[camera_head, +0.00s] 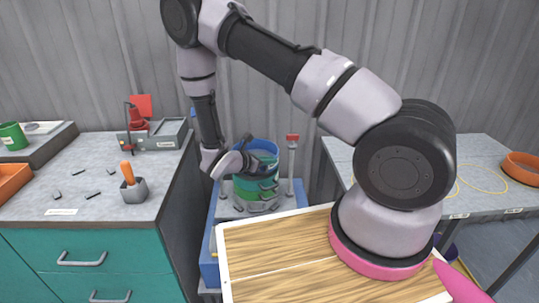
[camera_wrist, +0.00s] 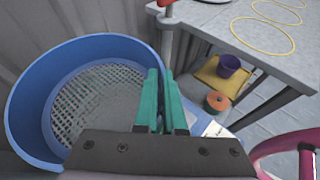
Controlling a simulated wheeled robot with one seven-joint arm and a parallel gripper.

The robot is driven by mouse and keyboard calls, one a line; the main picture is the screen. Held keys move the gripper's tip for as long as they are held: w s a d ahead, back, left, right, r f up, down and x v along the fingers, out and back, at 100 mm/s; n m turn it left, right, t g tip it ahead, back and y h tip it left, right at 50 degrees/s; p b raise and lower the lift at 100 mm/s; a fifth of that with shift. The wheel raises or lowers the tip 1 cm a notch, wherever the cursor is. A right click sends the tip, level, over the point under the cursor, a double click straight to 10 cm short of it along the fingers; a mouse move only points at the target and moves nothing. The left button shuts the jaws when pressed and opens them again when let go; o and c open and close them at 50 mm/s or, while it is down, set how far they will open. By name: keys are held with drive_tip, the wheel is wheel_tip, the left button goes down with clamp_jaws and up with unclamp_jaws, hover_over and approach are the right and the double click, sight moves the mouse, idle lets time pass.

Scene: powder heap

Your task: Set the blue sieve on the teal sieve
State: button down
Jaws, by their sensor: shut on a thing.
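The blue sieve (camera_head: 262,146) is above the teal sieve (camera_head: 246,190) on the stand at the centre of the head view. The two look lined up, but my gripper hides part of them and I cannot tell whether they touch. In the wrist view the blue sieve (camera_wrist: 28,100) shows its round wall and grey mesh at the left. My gripper (camera_wrist: 163,80) has its teal fingers closed at the right side of the blue sieve's wall. The gripper also shows in the head view (camera_head: 262,165), beside the sieves. The teal sieve is hidden in the wrist view.
A grey post with a red top (camera_head: 292,140) stands close right of the sieves. A left bench (camera_head: 100,215) holds a cup with an orange-handled tool (camera_head: 133,188) and a grey device (camera_head: 160,135). A wooden board (camera_head: 280,240) lies in front. An orange bowl (camera_head: 522,166) is far right.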

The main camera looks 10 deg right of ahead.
drive_tip(key=shift+f, duration=0.55)
drive_tip(key=shift+s+a, duration=0.1)
drive_tip(key=shift+s, duration=0.05)
drive_tip(key=shift+f, duration=0.55)
idle(1.1)
drive_tip(key=c, duration=1.3)
unclamp_jaws()
drive_tip(key=v, duration=1.1)
